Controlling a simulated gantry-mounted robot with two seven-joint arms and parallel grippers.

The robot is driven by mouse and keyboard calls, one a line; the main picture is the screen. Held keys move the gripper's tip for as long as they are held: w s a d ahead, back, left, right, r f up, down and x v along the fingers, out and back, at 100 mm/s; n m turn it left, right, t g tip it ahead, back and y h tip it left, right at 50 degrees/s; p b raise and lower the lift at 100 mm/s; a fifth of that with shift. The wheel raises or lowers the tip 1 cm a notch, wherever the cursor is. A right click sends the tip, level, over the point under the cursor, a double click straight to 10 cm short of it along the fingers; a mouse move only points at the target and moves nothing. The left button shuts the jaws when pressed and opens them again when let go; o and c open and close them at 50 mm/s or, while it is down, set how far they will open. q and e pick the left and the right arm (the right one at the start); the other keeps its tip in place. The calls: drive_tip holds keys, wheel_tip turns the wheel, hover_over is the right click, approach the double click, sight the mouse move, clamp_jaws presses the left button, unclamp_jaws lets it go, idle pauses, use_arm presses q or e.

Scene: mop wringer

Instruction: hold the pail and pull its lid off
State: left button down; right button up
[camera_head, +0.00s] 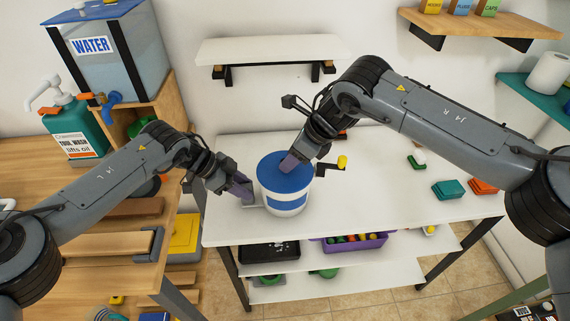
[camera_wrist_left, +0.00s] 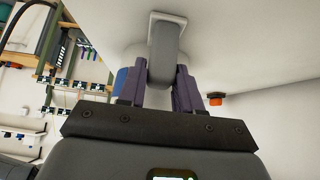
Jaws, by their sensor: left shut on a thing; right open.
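The pail (camera_head: 287,202) is white with a blue band and stands upright on the white table. Its blue lid (camera_head: 268,170) sits on top. My left gripper (camera_head: 246,190) is at the pail's left side, shut on its pale side handle (camera_head: 254,205); in the left wrist view, the handle (camera_wrist_left: 165,48) is between the fingers (camera_wrist_left: 158,88). My right gripper (camera_head: 291,163) is open, with its purple fingers over the lid's middle. Whether they touch the lid, and any knob there, I cannot tell.
Teal (camera_head: 448,189) and orange (camera_head: 484,186) blocks lie on the table (camera_head: 390,178) at right. A purple bin (camera_head: 357,243) is on the shelf below. The table's front right is clear.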

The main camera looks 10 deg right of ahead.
drive_tip(key=shift+x, duration=1.05)
clamp_jaws()
